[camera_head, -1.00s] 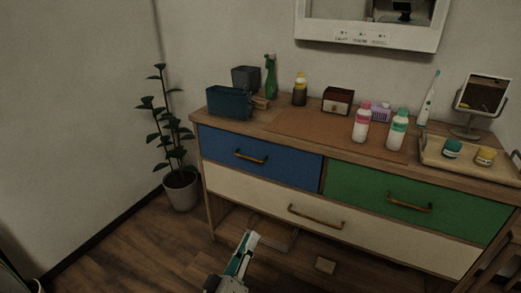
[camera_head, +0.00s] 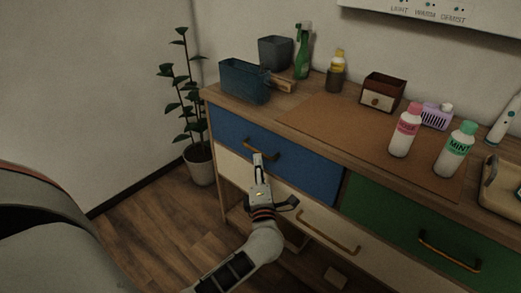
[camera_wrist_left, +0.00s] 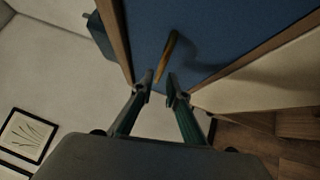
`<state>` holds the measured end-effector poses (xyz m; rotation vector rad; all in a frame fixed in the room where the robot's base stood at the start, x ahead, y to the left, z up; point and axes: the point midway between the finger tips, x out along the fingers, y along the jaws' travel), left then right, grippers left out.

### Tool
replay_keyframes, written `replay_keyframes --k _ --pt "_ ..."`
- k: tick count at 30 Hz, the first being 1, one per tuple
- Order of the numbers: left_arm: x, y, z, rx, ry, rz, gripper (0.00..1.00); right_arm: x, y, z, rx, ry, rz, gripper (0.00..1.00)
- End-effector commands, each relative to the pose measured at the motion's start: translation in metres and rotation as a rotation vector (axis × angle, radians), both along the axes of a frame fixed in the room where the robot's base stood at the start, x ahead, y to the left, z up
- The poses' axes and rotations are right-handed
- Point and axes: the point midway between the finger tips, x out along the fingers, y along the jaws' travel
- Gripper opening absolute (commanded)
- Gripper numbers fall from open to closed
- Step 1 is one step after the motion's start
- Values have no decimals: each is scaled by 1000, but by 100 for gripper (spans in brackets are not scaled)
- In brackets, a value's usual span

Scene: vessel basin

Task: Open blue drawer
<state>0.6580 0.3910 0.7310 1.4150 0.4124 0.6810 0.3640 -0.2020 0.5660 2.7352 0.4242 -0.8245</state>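The blue drawer (camera_head: 307,171) is closed, at the left end of the wooden dresser's top row. Its brass bar handle (camera_head: 272,153) shows on its front. My left gripper (camera_head: 258,160) is in front of the drawer, at the handle. In the left wrist view, its two fingers (camera_wrist_left: 160,82) are apart, and the near end of the handle (camera_wrist_left: 169,52) lies at the gap between the fingertips. I see no firm grip on it. The blue drawer front (camera_wrist_left: 225,30) fills the top of that view. My right gripper is not in view.
A green drawer (camera_head: 415,232) is to the right and a cream drawer (camera_head: 330,222) below. On top stand a blue bin (camera_head: 243,82), a green spray bottle (camera_head: 303,52) and two labelled bottles (camera_head: 405,132). A potted plant (camera_head: 200,165) stands left of the dresser.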

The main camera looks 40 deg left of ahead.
Motion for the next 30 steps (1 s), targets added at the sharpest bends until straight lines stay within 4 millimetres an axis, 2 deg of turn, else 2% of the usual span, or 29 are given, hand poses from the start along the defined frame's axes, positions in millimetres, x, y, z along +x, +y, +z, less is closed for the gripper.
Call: replay_keyframes --k 6,12,22,24,30 --pt "26 23 4 3 1 0 15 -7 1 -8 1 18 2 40" --pt "40 35 6 2 2 -1 15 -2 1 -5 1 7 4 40" --pt "42 37 8 2 1 -1 15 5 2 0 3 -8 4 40" --pt "42 37 8 2 1 -1 0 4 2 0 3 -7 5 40" --pt "42 37 8 3 1 -2 0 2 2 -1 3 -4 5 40"
